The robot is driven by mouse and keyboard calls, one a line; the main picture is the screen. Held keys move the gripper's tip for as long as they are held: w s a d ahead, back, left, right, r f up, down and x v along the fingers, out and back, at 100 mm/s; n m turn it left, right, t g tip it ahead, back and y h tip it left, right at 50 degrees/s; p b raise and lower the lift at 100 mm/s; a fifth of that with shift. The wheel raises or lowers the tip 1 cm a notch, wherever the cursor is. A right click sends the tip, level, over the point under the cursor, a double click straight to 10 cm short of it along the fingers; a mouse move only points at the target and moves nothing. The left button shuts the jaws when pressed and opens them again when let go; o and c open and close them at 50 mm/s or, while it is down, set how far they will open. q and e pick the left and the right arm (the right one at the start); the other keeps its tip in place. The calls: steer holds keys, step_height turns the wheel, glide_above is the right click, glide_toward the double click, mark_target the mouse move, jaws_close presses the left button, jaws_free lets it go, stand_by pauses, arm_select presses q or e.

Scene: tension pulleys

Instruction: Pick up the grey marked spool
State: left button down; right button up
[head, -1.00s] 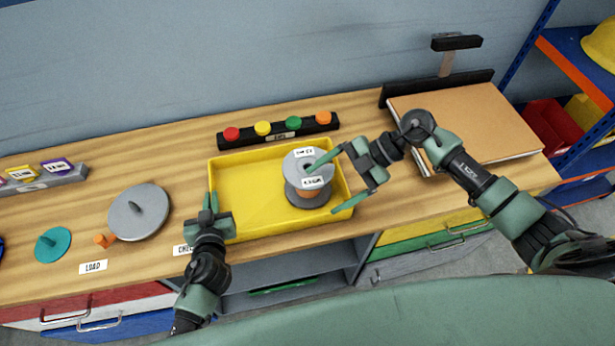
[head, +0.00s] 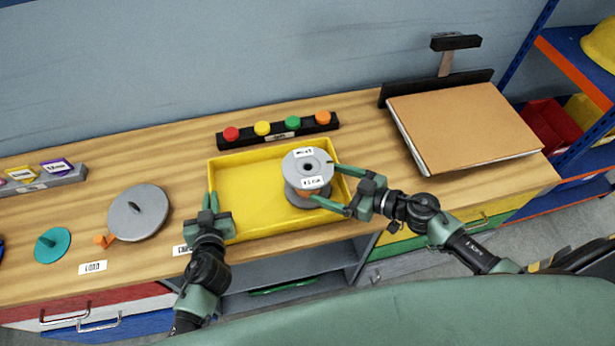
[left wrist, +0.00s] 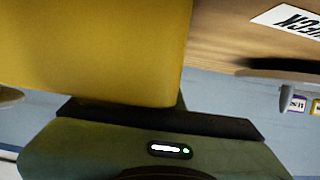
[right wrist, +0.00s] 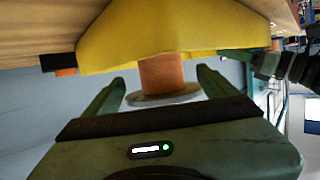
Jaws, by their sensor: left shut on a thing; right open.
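The grey marked spool (head: 308,163) stands upright in the right part of the yellow tray (head: 243,192), with white labels on its top flange and an orange winding between its flanges. The right wrist view shows its orange winding (right wrist: 161,73) between the fingers. My right gripper (head: 325,188) is open, its fingers spread on either side of the spool from the right. Whether they touch it cannot be told. My left gripper (head: 212,203) is shut on the tray's left wall, which fills much of the left wrist view (left wrist: 95,50).
A button bar (head: 278,130) lies behind the tray. A grey disc with a peg (head: 140,212) and a teal disc (head: 52,245) lie to the left. A cardboard box or folder (head: 465,125) lies at the back right. The bench's front edge runs just before the tray.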

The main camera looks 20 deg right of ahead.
mark_target(307, 175)
steer(key=shift+x, duration=3.6)
steer(key=shift+r, duration=0.15)
steer(key=c, duration=1.8)
steer(key=shift+r, duration=0.1)
jaws_close()
steer(key=shift+r, duration=5)
arm_select(q)
steer(key=c, duration=1.5)
jaws_free()
